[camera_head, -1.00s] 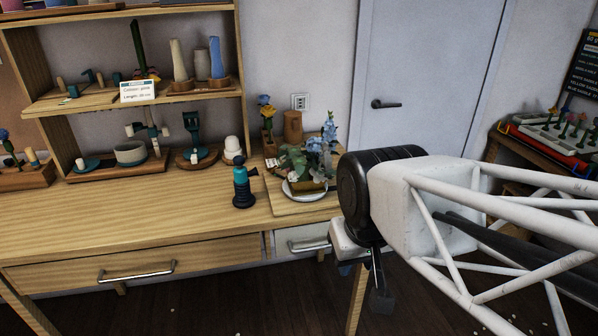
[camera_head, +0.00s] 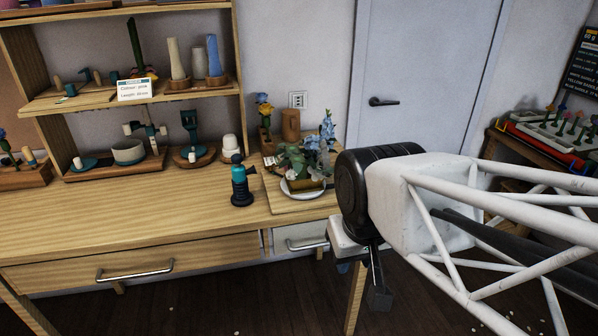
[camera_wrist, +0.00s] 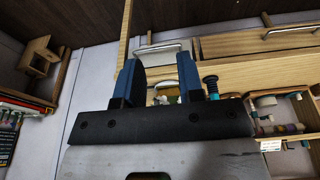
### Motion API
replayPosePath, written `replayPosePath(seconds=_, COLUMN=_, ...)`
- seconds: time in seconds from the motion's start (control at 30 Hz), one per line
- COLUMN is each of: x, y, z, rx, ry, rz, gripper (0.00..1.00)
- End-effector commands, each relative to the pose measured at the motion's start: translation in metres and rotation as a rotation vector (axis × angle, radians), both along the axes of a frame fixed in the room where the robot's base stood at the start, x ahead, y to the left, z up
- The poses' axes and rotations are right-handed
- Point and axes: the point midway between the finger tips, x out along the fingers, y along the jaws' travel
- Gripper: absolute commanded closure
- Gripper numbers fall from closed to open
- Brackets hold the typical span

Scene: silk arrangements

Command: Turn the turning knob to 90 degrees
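I cannot make out for sure which thing is the turning knob. A teal and black upright bottle-shaped thing (camera_head: 242,187) stands on the desk; it also shows in the wrist view (camera_wrist: 211,87). Right of it, a white plate (camera_head: 291,192) with a green, blue-flowered arrangement (camera_head: 300,162) sits on a wooden board (camera_head: 277,201). My gripper (camera_head: 377,297) hangs right of the desk, apart from these things. In the wrist view its blue-sided fingers (camera_wrist: 160,75) are spread with nothing held between them. The plate area shows beyond the gap.
A wooden shelf unit (camera_head: 88,102) with vases and tools stands at the back left. Drawers with metal handles (camera_head: 134,272) are in the desk front. A door (camera_head: 415,75) is behind. A side table with a flower tray (camera_head: 560,128) stands at right. The desk's front left is clear.

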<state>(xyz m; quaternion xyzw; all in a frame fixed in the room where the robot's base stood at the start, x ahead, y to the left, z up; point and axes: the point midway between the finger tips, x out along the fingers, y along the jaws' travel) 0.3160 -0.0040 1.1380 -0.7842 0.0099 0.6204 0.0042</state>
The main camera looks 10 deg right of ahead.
Motion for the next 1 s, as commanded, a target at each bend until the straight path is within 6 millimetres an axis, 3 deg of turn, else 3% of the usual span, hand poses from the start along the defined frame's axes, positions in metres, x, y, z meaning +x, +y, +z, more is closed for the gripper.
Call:
replayPosePath(seconds=0.37, x=0.000, y=0.000, z=0.000, rx=0.000, ry=0.000, rz=0.000, gripper=0.65)
replayPosePath(seconds=0.57, x=0.003, y=0.000, z=0.001, rx=-0.001, ry=0.002, rz=0.003, gripper=0.36)
replayPosePath(seconds=0.63, x=0.007, y=-0.001, z=0.002, rx=-0.003, ry=0.003, rz=0.007, gripper=0.35)
replayPosePath(seconds=0.77, x=0.019, y=-0.004, z=0.006, rx=-0.007, ry=0.011, rz=0.023, gripper=0.35)
replayPosePath(seconds=1.0, x=0.061, y=-0.013, z=0.015, rx=-0.021, ry=0.033, rz=0.072, gripper=0.35)
